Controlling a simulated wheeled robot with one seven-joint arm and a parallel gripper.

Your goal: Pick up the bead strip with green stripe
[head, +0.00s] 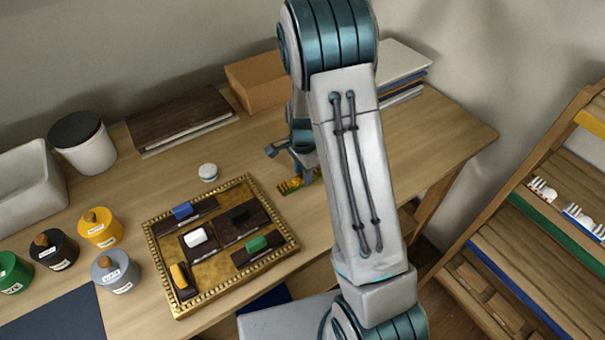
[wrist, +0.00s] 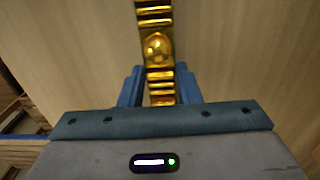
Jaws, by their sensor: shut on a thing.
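A short gold bead strip (head: 291,186) is at my gripper (head: 303,178), right of the gilt-framed tray on the wooden table. A small green patch seems to show on it in the head view. In the wrist view the ornate gold strip (wrist: 155,18), with a round bead, runs up between the blue fingers of my gripper (wrist: 160,88). The fingers are shut on it, one on each side. No green shows on its visible part there. I cannot tell whether it touches the table.
The gilt tray (head: 151,244) holds dark blocks with coloured handles. A small white-lidded jar (head: 208,172) stands behind it. Several labelled pots, including a yellow one (head: 100,228), stand left. A cardboard box (head: 254,82) is behind my arm. A wooden shelf rack (head: 540,235) is at right.

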